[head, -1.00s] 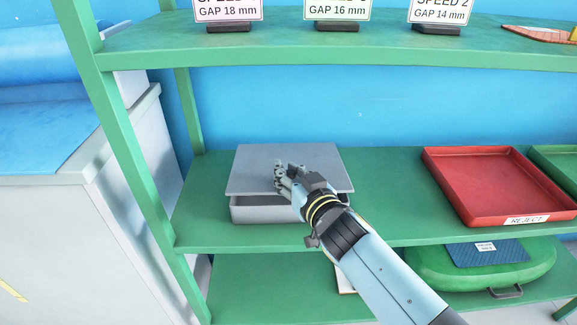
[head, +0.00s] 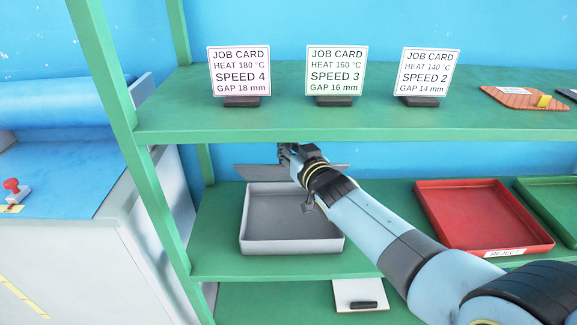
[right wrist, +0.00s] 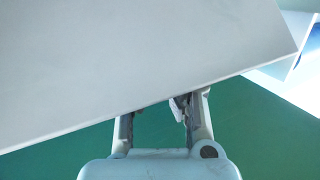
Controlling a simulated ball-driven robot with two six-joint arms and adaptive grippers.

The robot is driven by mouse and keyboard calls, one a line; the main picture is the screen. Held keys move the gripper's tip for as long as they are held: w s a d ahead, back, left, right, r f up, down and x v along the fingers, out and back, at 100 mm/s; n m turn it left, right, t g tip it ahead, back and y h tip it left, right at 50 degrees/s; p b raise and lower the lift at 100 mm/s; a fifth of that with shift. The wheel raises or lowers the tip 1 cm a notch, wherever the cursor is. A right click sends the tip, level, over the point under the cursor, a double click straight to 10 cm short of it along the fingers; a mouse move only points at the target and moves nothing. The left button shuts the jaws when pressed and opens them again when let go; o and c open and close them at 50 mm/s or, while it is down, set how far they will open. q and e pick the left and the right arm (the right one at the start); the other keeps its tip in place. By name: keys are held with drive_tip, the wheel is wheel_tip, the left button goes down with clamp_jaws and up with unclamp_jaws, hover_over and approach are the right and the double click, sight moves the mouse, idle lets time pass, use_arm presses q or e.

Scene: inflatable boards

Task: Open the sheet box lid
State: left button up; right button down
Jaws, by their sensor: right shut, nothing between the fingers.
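The grey sheet box (head: 290,238) stands on the middle green shelf. Its top is open and its grey inside shows, with nothing seen in it. The grey lid (head: 256,173) is raised at the back of the box and shows as a thin tilted strip. My right gripper (head: 287,153) is at the lid, shut and empty, with my arm crossing the box's right side. In the right wrist view the lid (right wrist: 130,60) fills the upper part and hides the fingertips; I cannot tell whether they touch it. My left gripper is out of view.
The upper shelf (head: 400,119) with several job cards (head: 336,72) runs just above the gripper. A red reject tray (head: 484,245) stands to the right on the same shelf. A green shelf post (head: 122,125) stands to the left.

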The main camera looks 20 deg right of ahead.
drive_tip(key=c, duration=1.9)
unclamp_jaws()
drive_tip(key=shift+s+d+f, duration=0.25)
drive_tip(key=shift+d+f, duration=0.2)
drive_tip(key=shift+f, duration=0.3)
drive_tip(key=o, duration=0.8)
drive_tip(key=shift+s+d+f, duration=0.2)
drive_tip(key=shift+d, duration=0.05)
drive_tip(key=shift+r, duration=0.1)
drive_tip(key=shift+s+d+r+p, duration=0.1)
drive_tip(key=shift+r+p, duration=0.4)
drive_tip(key=shift+p, duration=0.45)
drive_tip(key=shift+s+d+r+p, duration=0.1)
drive_tip(key=shift+s+r+p, duration=0.05)
drive_tip(key=shift+r+p, duration=0.15)
drive_tip(key=shift+s+d+r+p, duration=0.15)
drive_tip(key=shift+s+r+p, duration=0.6)
drive_tip(key=shift+p, duration=0.3)
drive_tip(key=s+d+r+p, duration=0.1)
drive_tip(key=s+r+p, duration=0.4)
drive_tip(key=p, duration=0.3)
drive_tip(key=shift+s+d+r+p, duration=0.15)
drive_tip(key=shift+s+d+p, duration=0.05)
drive_tip(key=shift+s+p, duration=0.15)
